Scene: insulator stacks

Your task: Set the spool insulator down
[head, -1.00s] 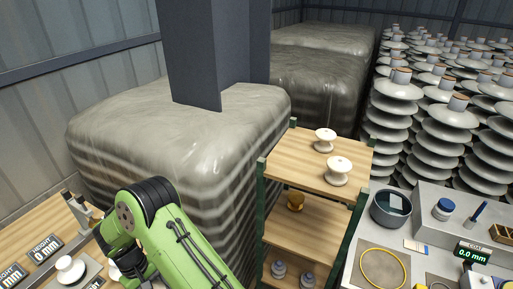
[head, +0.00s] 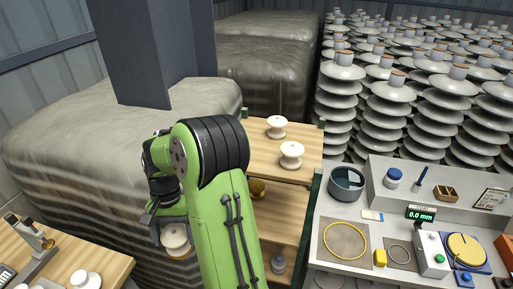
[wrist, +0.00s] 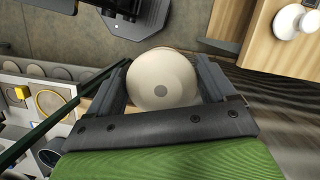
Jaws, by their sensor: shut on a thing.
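A cream-white spool insulator (wrist: 162,80) is held between the two dark fingers of my gripper (wrist: 160,92) in the wrist view. In the head view the held spool (head: 175,236) hangs in my gripper (head: 172,226), in the gap between the left table and the wooden shelf rack, clear of both. Its underside looks tan. My green arm hides part of the rack. Two more white spools (head: 276,127) (head: 291,154) stand upright on the rack's top board (head: 250,128), with bare wood around them.
Lower rack boards hold a brown spool (head: 257,188) and a grey one (head: 278,265). The left table (head: 108,262) carries a gauge stand (head: 35,240) and a white spool (head: 86,282). A grey bench (head: 320,225) with a dark pot (head: 347,184) stands right. Wrapped bales fill the back left.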

